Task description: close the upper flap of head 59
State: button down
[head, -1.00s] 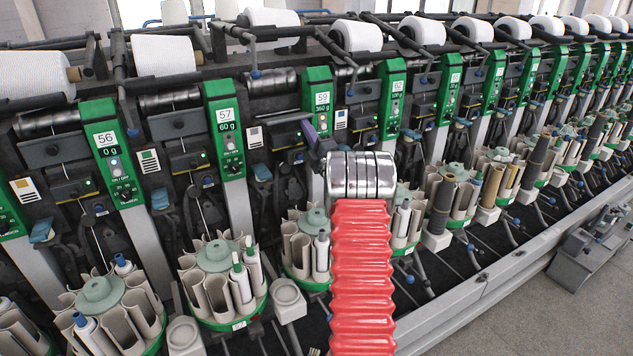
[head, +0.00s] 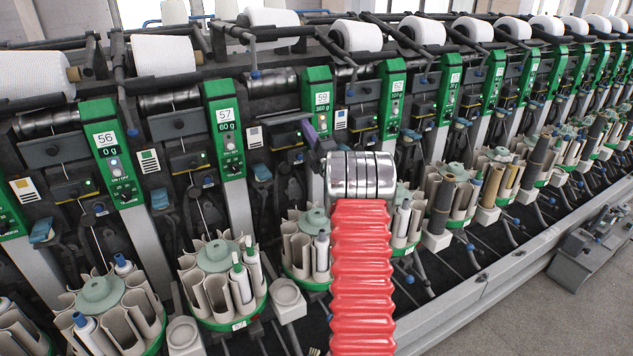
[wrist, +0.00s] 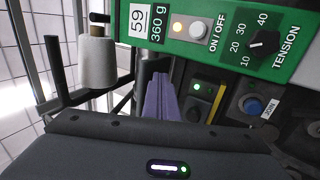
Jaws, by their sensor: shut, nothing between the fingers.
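Head 59 carries a green panel (head: 318,100) marked 59 and 360 g, near the middle of the head view. The panel (wrist: 215,35) fills the top right of the wrist view, turned on its side. My gripper (head: 308,128) has purple fingers, shut and empty, beside the panel's left edge. In the wrist view the purple fingers (wrist: 162,98) stand below the panel, near a dark box with a green light (wrist: 197,88). The upper flap is dark among dark parts by my fingertips. I cannot tell its angle, or whether my fingers touch it.
My red-sleeved arm covers the lower part of head 59 and its right side. Panel 57 (head: 224,120) stands to the left and panel 62 (head: 392,98) to the right. White yarn cones (head: 356,36) line the top. Round bobbin magazines (head: 218,262) stick out below.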

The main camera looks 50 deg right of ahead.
aim_at(303, 114)
jog(key=shift+r, duration=0.15)
dwell(0.5)
jog(key=shift+w+r, duration=0.2)
jog(key=shift+r, duration=0.85)
jog(key=shift+w+d+r, duration=0.1)
jog(key=shift+w+r, duration=0.15)
jog(key=shift+r, duration=0.55)
jog(key=shift+w+d+r, duration=0.15)
jog(key=shift+w+r, duration=0.3)
jog(key=shift+r, duration=0.3)
